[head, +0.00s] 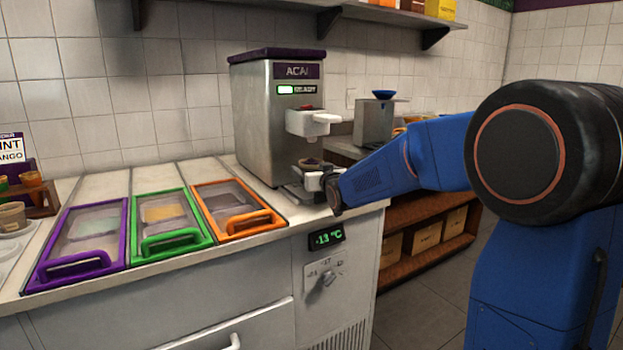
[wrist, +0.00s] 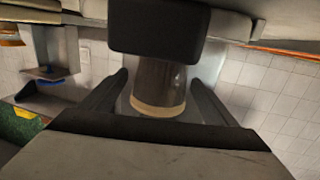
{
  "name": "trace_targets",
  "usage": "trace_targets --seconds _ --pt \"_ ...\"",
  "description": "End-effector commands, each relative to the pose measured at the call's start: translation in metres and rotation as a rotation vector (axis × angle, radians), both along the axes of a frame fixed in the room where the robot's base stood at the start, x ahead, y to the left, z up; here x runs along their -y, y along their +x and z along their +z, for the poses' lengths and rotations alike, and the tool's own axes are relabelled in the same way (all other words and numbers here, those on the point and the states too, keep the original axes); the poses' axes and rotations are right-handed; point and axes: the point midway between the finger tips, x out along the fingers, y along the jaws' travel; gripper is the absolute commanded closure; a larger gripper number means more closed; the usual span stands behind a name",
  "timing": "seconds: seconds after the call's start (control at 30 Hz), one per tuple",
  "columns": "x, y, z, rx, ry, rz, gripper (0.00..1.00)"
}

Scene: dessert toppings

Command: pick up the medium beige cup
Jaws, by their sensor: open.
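A small cup (head: 309,164) with a brown and beige look sits under the spout of the açai machine (head: 262,120), low at its drip area. In the wrist view the cup (wrist: 158,88) is dark brown with a pale beige band at one end. My gripper (head: 322,183) is at the machine's base, right beside the cup. In the wrist view my gripper (wrist: 158,78) is open, with one finger on each side of the cup. I cannot tell whether either finger touches it. A dark block hides the cup's other end.
Three topping bins with purple (head: 85,238), green (head: 169,221) and orange (head: 234,208) frames lie on the counter left of the machine. The white spout (head: 310,122) hangs above the cup. A grey dispenser (head: 373,122) stands behind to the right.

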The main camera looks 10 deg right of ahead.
Motion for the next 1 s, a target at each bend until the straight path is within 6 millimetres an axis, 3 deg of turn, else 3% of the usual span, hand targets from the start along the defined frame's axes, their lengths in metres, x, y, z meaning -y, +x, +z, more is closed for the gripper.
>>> trace_targets --seconds 0.27,0.47,0.83,1.0 --pt "-0.001 0.004 0.000 0.000 0.000 0.000 0.21" --pt "-0.001 0.004 0.000 0.000 0.000 0.000 0.68" --pt "-0.001 0.004 0.002 0.002 0.000 0.000 0.73" --pt "-0.001 0.004 0.014 0.005 0.001 0.000 0.73"
